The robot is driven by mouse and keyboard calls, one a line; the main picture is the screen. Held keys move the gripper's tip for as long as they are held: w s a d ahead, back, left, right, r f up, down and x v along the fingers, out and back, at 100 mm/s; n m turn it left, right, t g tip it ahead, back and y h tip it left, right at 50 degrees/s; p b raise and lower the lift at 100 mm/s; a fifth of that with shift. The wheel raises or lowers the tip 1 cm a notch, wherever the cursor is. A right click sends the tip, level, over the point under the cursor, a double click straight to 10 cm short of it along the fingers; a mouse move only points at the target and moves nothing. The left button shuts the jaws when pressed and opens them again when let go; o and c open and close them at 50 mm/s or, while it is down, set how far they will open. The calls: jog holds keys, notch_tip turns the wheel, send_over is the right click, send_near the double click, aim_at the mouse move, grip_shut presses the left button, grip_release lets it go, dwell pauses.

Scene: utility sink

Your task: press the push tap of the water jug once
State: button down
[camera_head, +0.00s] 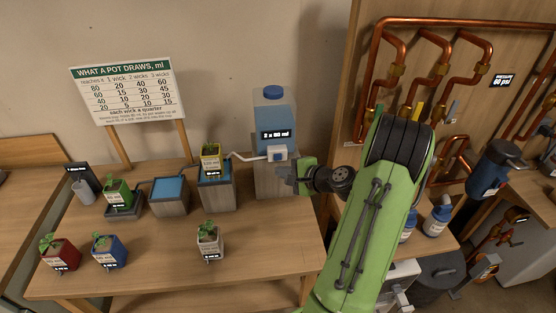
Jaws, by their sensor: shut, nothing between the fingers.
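The water jug (271,112) is a clear blue container with a blue cap, standing on a grey block (266,182) at the back of the wooden table. Its dark label reads "2 x 80 ml". The push tap (277,153), white with a blue front, sits low on the jug, with a white spout reaching left. My gripper (287,174) is shut and empty, just below and slightly right of the tap. Whether its tips touch the tap or block cannot be told from this view.
A yellow pot (211,157) on a water-filled block (215,191) stands under the spout's end. Another water-topped block (170,196), a green pot (118,191) and red (60,253), blue (109,250) and white (209,239) pots stand leftward. Copper pipes (450,24) line the right panel.

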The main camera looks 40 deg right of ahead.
jog(key=shift+s+a+b, duration=0.4)
jog(key=shift+s+a, duration=0.35)
jog(key=shift+s, duration=0.3)
jog(key=s+a+r+n+g+y, duration=0.1)
jog(key=a+r+n+g, duration=0.2)
jog(key=a+n, duration=0.5)
jog(key=s+a+r+n+g+y, duration=0.1)
jog(key=a+r+n+g, duration=0.3)
jog(key=a, duration=0.8)
jog(key=s+a+r+n+h, duration=0.1)
jog(key=s+n, duration=0.2)
jog(key=s, duration=0.2)
jog(key=s+a+r+n+h, duration=0.1)
jog(key=s+a+r+n, duration=0.1)
jog(key=s, duration=0.3)
jog(key=s+a+r+n+h, duration=0.1)
jog(key=s+a+n, duration=0.1)
jog(key=s, duration=0.4)
jog(key=shift+a+r+n, duration=0.25)
jog(key=shift+n, duration=0.55)
